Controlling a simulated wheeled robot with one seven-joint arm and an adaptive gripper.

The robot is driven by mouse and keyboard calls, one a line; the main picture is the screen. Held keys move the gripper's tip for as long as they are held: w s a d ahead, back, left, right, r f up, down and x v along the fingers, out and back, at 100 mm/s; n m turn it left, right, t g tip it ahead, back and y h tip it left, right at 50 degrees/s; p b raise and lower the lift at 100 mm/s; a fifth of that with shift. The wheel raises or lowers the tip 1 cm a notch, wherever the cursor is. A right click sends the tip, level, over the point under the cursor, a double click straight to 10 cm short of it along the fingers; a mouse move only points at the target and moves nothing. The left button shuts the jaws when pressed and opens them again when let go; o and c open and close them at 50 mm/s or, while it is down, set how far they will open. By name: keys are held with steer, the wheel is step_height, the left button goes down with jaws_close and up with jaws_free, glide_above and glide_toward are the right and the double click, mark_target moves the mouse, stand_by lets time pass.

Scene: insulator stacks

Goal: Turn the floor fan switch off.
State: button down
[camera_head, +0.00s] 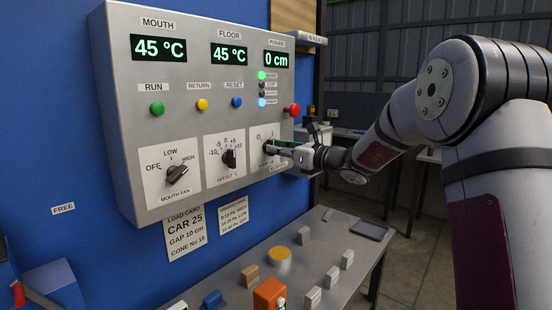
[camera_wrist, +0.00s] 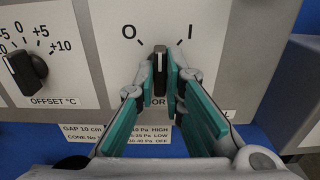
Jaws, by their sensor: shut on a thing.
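The floor fan switch (camera_wrist: 159,60) is a dark knob with a pale line on a white plate marked O at left and I at right. Its line stands about upright between the two marks in the wrist view. My gripper (camera_wrist: 160,75) has its teal-padded fingers on either side of the knob, closed on it. The fingers hide much of the label under the knob. In the head view my gripper (camera_head: 277,147) reaches in from the right to this switch plate (camera_head: 264,133), at the panel's lower right.
The grey control panel (camera_head: 120,110) also carries the mouth fan knob (camera_head: 178,174), the offset knob (camera_head: 229,158), coloured buttons and a red button (camera_head: 293,110). Below, a bench (camera_head: 330,225) holds several small blocks, a yellow round piece (camera_head: 279,258) and a tablet (camera_head: 369,230).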

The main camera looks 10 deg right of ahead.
steer(key=n+b, duration=0.8)
steer(key=b, duration=0.2)
steer(key=shift+f+b, duration=0.1)
steer(key=shift+b, duration=0.25)
steer(key=c, duration=1.7)
jaws_free()
steer(key=v, duration=1.2)
